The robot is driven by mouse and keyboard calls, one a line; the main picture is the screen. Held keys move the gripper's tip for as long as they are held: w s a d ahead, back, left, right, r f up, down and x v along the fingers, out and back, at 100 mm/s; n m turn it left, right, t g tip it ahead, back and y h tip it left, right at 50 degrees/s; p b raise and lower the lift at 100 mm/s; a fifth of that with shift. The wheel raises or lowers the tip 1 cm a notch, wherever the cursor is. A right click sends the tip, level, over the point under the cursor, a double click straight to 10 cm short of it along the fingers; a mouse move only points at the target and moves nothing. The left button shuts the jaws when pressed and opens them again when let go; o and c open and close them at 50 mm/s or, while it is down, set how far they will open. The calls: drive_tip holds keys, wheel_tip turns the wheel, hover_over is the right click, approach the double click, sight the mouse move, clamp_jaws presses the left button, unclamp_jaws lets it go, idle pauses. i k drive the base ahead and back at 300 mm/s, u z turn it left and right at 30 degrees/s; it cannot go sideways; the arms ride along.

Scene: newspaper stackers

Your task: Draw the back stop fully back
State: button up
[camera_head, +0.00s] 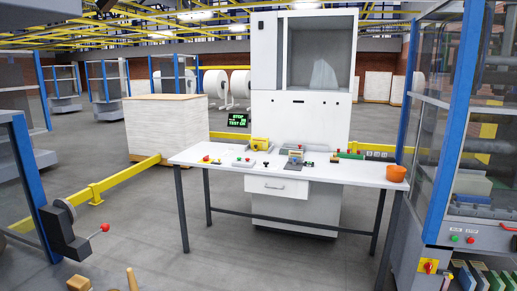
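I cannot make out a back stop for certain in this view. At the left, a dark grey mechanism (66,235) is fixed to the blue post of a machine frame, with a lever that ends in a red ball knob (105,228). I cannot tell whether this belongs to the back stop. At the right stands a glazed machine with blue posts (453,120) and a grey control panel (478,236) with a green and a red button. My gripper does not show in this view.
A yellow rail (125,177) crosses the left floor. Grey floor (160,245) before the table is largely open.

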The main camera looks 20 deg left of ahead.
sight(256, 146)
drive_tip(key=u, duration=0.8)
drive_tip(key=i, duration=3.85)
drive_tip(key=u, duration=2.15)
drive_tip(key=i, duration=1.05)
drive_tip(key=z, duration=1.85)
